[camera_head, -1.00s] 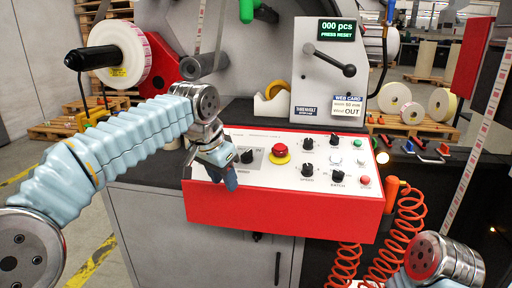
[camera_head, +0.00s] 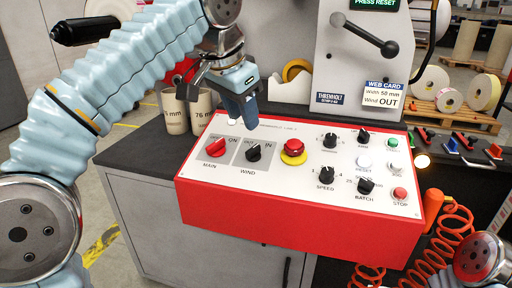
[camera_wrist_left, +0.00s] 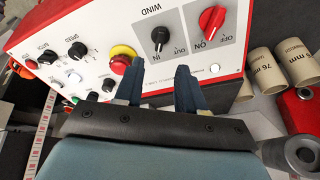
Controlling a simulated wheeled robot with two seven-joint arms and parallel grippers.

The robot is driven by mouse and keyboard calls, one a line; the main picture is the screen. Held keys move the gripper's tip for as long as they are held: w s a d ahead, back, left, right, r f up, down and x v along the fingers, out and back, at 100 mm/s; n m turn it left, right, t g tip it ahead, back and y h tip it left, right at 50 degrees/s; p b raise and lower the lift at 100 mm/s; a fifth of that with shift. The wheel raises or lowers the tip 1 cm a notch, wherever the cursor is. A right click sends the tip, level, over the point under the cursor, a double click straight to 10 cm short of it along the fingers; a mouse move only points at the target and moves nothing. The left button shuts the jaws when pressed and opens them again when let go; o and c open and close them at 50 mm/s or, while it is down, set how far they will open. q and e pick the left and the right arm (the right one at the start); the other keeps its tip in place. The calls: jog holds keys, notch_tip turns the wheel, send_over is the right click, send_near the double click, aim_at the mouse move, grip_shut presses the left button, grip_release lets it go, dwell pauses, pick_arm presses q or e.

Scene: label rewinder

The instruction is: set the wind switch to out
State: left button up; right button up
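The wind switch (camera_head: 253,152) is a black knob on the white top of the red control box (camera_head: 290,225), with OUT printed on its left and IN on its right. In the left wrist view the knob (camera_wrist_left: 160,36) shows a pale mark that seems to point toward IN. My left gripper (camera_head: 242,112) hangs above the panel's back edge, behind the wind switch and apart from it. In the left wrist view its two dark fingers (camera_wrist_left: 158,88) stand apart with nothing between them. My right gripper is not in view; only part of my right arm shows at lower right.
The red main switch (camera_head: 215,147) is left of the wind switch, and the red emergency button (camera_head: 293,148) is right of it. A web card (camera_head: 383,95) reads Wind OUT. Orange coiled hose hangs at right.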

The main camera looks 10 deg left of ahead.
aim_at(253, 148)
pick_arm(q)
jog(key=b+x, duration=0.2)
jog(key=x, duration=0.8)
jog(key=shift+f, duration=0.15)
jog(key=c, duration=0.7)
